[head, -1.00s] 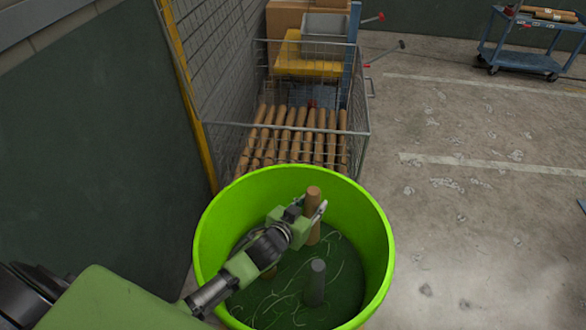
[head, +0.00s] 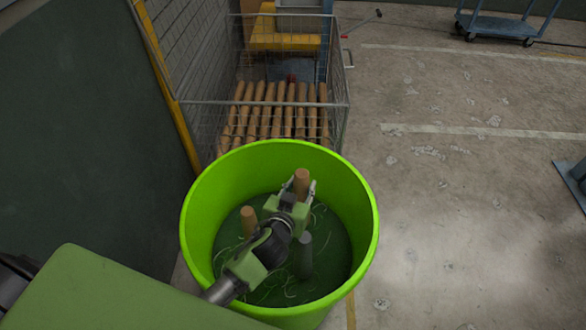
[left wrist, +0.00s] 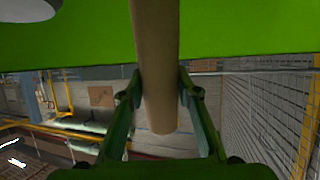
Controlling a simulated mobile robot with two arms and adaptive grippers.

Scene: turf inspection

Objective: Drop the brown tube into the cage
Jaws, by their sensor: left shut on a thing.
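My left gripper (head: 298,190) is shut on a brown tube (head: 302,179), which stands roughly upright inside the lime green bin (head: 362,215). In the left wrist view the tube (left wrist: 156,65) runs between the two fingers, with the green bin wall behind it. The cage (head: 342,110) is a wire mesh box just beyond the bin, with several brown tubes (head: 262,112) lying side by side in it. My right gripper is not in view.
A second brown tube (head: 248,221) and a grey tube (head: 305,258) stand in the bin among pale strands. A wall and a yellow post (head: 170,95) border the left. A blue cart (head: 495,25) stands far right; the concrete floor between is open.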

